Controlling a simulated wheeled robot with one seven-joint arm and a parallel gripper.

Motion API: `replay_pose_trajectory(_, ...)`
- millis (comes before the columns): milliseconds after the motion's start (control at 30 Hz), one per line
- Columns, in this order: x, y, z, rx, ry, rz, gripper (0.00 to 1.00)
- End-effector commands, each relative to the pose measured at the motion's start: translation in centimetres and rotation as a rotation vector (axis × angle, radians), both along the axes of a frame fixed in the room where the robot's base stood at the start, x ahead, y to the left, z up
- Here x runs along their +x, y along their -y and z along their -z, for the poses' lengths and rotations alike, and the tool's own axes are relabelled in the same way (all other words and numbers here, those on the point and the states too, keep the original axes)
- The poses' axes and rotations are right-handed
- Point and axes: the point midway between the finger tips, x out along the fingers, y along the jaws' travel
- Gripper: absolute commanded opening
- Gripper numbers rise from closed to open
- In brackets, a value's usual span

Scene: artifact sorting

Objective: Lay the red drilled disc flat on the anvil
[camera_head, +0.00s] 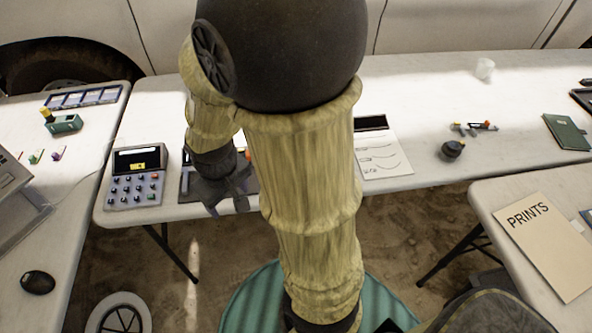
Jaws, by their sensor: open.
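My gripper (228,205) hangs at the front edge of the middle table, fingers down and apart, with nothing visible between them. Behind it lies a dark flat tray or board (187,187), largely covered by my gripper and arm. A small orange-red bit (247,153) shows between my wrist and arm; I cannot tell what it is. I cannot make out the red drilled disc or an anvil for certain; my arm blocks much of the middle table.
A grey keypad device (136,180) stands left of my gripper. A sheet with drawings (382,158), a dark round object (452,151) and small coloured parts (474,128) lie to the right. A PRINTS folder (548,240) lies on the right table. The middle table's right part has free room.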

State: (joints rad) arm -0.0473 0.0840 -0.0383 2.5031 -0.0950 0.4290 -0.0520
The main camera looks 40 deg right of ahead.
Motion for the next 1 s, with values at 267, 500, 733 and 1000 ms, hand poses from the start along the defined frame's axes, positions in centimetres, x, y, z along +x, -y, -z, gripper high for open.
replay_pose_trajectory(267, 2.1, 3.0, 7.1, -0.266, -0.357, -0.432, 0.69)
replay_pose_trajectory(500, 5.8, 6.8, 11.0, -0.580, -0.698, -0.788, 0.69)
replay_pose_trajectory(733, 10.2, 8.5, 11.9, -0.867, -0.964, -1.005, 0.69)
replay_pose_trajectory(1000, 11.2, 8.7, 11.5, -0.931, -1.018, -1.043, 0.69)
